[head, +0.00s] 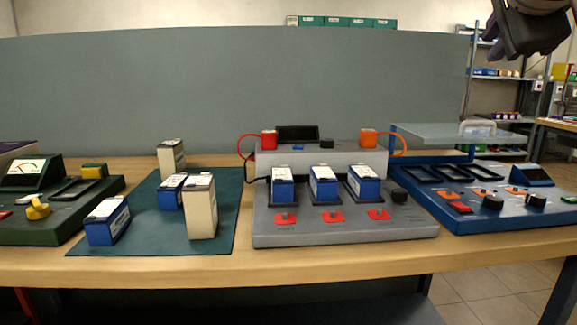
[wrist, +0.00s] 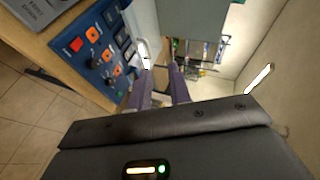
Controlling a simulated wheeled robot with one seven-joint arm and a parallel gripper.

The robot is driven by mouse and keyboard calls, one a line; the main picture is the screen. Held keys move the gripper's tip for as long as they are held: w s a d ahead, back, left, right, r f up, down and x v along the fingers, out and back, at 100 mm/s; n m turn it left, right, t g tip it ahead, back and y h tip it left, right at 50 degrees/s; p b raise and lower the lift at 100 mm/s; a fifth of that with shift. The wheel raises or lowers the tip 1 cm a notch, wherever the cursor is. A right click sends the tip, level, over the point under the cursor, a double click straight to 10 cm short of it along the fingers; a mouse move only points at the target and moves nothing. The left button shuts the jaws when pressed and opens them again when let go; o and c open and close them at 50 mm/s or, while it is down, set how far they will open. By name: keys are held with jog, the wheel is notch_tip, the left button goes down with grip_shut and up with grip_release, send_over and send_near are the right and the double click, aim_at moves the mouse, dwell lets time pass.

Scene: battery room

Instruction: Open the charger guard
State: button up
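The blue charger (head: 500,205) stands at the right of the bench, with empty slots, orange switches and black knobs on top. Its guard (head: 435,135) is a flat pale grey plate lying roughly level above the back of the charger. A white handle (head: 478,127) stands on the plate near its right side. My gripper (head: 525,40) is high at the upper right, partly cut off, above and apart from the guard. In the wrist view, my gripper (wrist: 161,75) has its two fingers apart with nothing between them. The handle (wrist: 143,52) shows near the left fingertip; contact cannot be told.
A grey charger (head: 345,225) with several blue batteries stands left of the blue one. A green mat (head: 150,240) bears blue and cream batteries. A dark green unit (head: 60,215) is far left. A grey partition (head: 230,85) runs behind the bench. Shelving (head: 490,90) stands beyond.

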jog(key=s+a+f+n+g+y, duration=0.1)
jog(key=a+f+n, duration=0.3)
jog(key=f, duration=0.7)
jog(key=s+a+f+n+g+y, duration=0.2)
jog(key=a+f+n, duration=0.2)
jog(key=f, duration=0.8)
jog(key=shift+a+f+n+g, duration=0.2)
jog(key=shift+n+g, duration=0.2)
jog(key=shift+n, duration=0.5)
jog(key=s+a+f+n+g, duration=0.1)
jog(key=s+f+n, duration=0.2)
jog(key=f, duration=0.5)
jog(key=s+a+f+n+g+y, duration=0.1)
jog(key=s+a+f+n, duration=0.1)
jog(key=f, duration=0.6)
jog(key=s+a+f+n+g, duration=0.1)
jog(key=s+f+n, duration=0.3)
jog(key=s+f, duration=0.2)
jog(key=shift+s+a+f, duration=0.1)
jog(key=shift+a+f, duration=0.15)
jog(key=shift+f, duration=0.8)
